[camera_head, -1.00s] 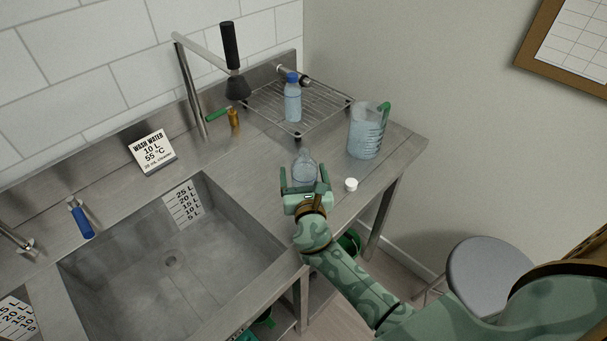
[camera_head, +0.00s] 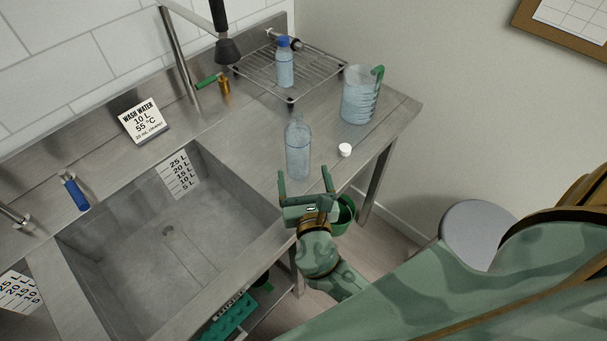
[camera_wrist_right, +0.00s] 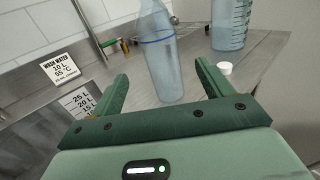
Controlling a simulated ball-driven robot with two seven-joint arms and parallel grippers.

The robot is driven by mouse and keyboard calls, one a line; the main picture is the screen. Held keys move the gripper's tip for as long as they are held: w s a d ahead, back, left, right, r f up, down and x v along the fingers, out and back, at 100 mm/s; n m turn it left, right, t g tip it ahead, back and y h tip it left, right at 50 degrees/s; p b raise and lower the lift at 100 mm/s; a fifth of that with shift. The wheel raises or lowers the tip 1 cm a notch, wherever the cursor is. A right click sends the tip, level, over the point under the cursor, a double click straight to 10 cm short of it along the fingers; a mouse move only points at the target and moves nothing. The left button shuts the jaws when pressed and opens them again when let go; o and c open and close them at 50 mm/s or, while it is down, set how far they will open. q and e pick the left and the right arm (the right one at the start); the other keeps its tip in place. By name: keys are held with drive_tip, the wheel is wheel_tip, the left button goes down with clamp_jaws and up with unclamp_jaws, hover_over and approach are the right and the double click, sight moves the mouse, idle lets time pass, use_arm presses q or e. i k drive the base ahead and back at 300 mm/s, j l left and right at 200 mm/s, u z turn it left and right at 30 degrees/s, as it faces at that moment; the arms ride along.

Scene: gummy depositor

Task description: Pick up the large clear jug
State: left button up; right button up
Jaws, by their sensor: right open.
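The large clear jug (camera_head: 359,97) stands upright on the steel counter at the right end, with a green handle at its upper right. Its lower part also shows at the top right of the right wrist view (camera_wrist_right: 231,24). My right gripper (camera_head: 306,179) is open and empty at the counter's front edge, well short of the jug. A clear uncapped bottle (camera_head: 298,150) stands just beyond the fingertips, and in the right wrist view (camera_wrist_right: 162,62) it shows beyond the gap between the fingers. My left gripper is not in view.
A white cap (camera_head: 345,150) lies between the bottle and the counter's right edge. A blue-capped bottle (camera_head: 285,66) stands on the wire rack (camera_head: 319,72). The sink (camera_head: 165,245) lies to the left. A round stool (camera_head: 478,236) stands at the right.

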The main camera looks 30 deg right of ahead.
sight(362, 82)
drive_tip(key=z, duration=1.35)
